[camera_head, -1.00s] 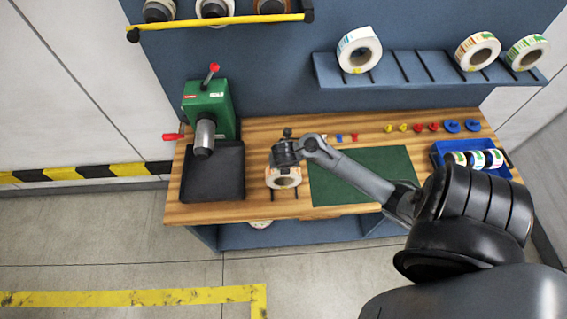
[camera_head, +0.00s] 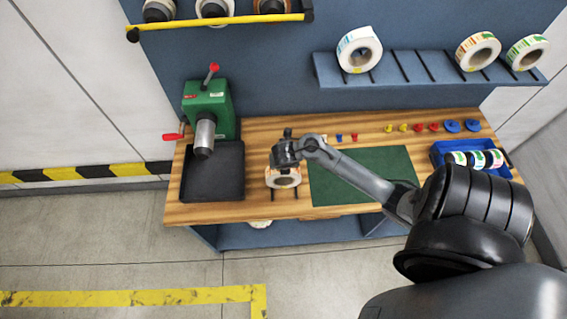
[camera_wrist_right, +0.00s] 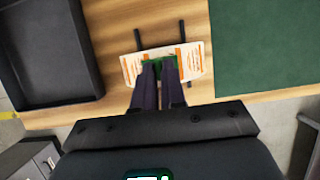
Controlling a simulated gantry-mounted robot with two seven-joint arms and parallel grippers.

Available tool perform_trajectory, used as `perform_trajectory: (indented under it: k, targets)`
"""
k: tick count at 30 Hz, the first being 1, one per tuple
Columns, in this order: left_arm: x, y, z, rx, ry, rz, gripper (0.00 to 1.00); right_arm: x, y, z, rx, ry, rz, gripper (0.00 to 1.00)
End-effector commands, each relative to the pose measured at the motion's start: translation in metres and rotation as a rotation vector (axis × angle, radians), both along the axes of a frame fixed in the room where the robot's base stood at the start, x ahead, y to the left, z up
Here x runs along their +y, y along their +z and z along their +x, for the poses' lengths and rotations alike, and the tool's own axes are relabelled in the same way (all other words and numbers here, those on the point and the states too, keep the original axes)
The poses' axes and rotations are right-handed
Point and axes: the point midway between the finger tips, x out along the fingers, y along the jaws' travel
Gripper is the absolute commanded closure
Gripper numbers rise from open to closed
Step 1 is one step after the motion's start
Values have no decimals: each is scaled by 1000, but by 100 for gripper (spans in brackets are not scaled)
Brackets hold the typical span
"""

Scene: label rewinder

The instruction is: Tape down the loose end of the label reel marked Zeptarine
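A white label reel (camera_head: 283,180) with orange print stands on edge between two dark bars on the wooden bench. It also shows in the right wrist view (camera_wrist_right: 195,62). Its lettering is too small to read. My right gripper (camera_wrist_right: 160,66) is over the reel, its dark fingers nearly together, tips at or just above the reel's surface. A green patch (camera_wrist_right: 152,63) shows at the tips; I cannot tell whether it is print or a separate piece. In the head view my right gripper (camera_head: 287,158) partly hides the reel. The loose end cannot be made out. My left gripper is not in view.
A black tray (camera_head: 214,172) and a green machine (camera_head: 208,104) stand to the left. A green mat (camera_head: 362,176) lies to the right, with a blue bin (camera_head: 438,157) of reels beyond it. Small coloured pieces line the back. More reels stand on the shelf (camera_head: 420,83).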

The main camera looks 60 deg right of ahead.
Motion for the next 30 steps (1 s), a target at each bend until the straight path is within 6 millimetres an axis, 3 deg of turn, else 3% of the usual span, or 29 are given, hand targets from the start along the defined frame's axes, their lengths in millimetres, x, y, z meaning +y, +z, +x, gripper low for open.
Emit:
perform_trajectory:
  k: [1, 5, 17, 30]
  targets:
    - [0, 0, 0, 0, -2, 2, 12, 0, -1, 0, 1, 0, 0, 81]
    - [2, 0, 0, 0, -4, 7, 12, 0, 0, 0, 0, 0, 0, 64]
    - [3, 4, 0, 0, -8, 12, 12, 3, 7, -1, -1, 2, 2, 64]
    - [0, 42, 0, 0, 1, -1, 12, 26, 74, -14, -3, -2, 3, 64]
